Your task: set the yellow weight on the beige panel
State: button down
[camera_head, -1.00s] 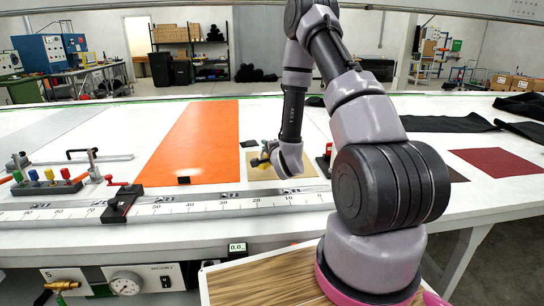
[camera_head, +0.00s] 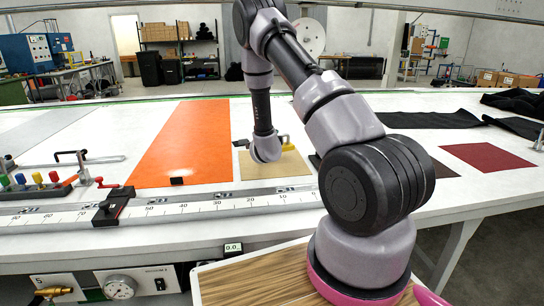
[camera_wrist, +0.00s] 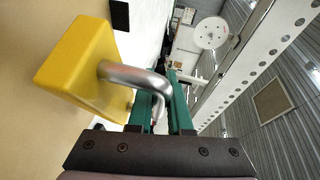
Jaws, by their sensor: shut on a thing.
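The yellow weight (camera_wrist: 82,68) is a block with a bent metal handle (camera_wrist: 135,78). My gripper (camera_wrist: 160,100) has green fingers shut on that handle. In the head view the weight (camera_head: 288,146) shows as a small yellow patch just right of my wrist. The beige panel (camera_head: 285,172) lies flat on the white table, and the weight is over its back part. The panel also fills the left of the wrist view (camera_wrist: 30,130). My wrist hides part of the panel, and I cannot tell whether the weight touches it.
An orange panel (camera_head: 185,140) lies to the left, with a small black block (camera_head: 176,181) on it. A ruler rail (camera_head: 230,204) runs along the front. A small dark square (camera_head: 241,143) lies behind the beige panel. A dark red panel (camera_head: 487,157) lies to the right.

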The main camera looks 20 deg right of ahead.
jog(key=w+r+m+g+h, duration=0.3)
jog(key=w+r+h, duration=0.1)
jog(key=w+r, duration=0.1)
jog(key=shift+a+f, duration=0.2)
jog(key=shift+f, duration=4.35)
jog(key=shift+f, duration=0.1)
jog(key=c, duration=0.8)
grip_release()
jog(key=shift+f, duration=0.1)
jog(key=shift+c, duration=0.2)
